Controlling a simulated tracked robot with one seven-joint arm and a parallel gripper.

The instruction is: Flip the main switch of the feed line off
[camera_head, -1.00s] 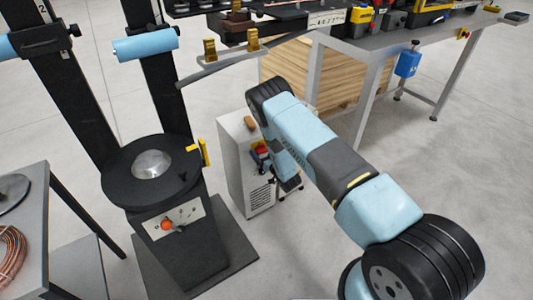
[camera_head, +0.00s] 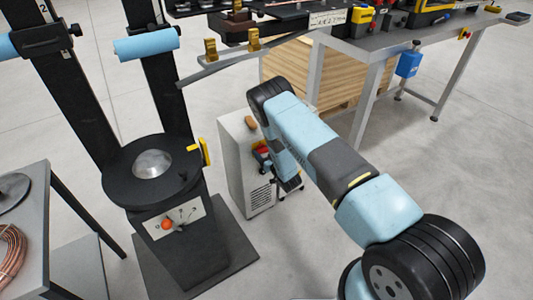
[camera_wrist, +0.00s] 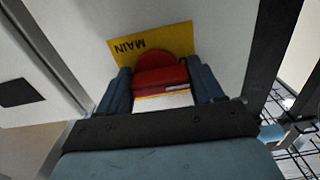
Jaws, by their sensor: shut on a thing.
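The main switch is a red knob (camera_wrist: 162,76) on a yellow plate (camera_wrist: 133,44) marked MAIN, on the side of a light grey cabinet (camera_head: 237,150). In the wrist view the plate's lettering is upside down. My gripper (camera_wrist: 163,90) has its two blue-grey fingers on either side of the red knob, shut on it. In the head view my arm covers most of the switch, and only a little red and yellow (camera_head: 262,154) shows beside the arm. The gripper's fingertips are hard to make out there.
A black stand with a round plate (camera_head: 150,172) is left of the cabinet. A workbench (camera_head: 385,45) with a wooden crate (camera_head: 325,80) is behind. A table with a copper coil (camera_head: 12,250) is at the left. Floor at the right is clear.

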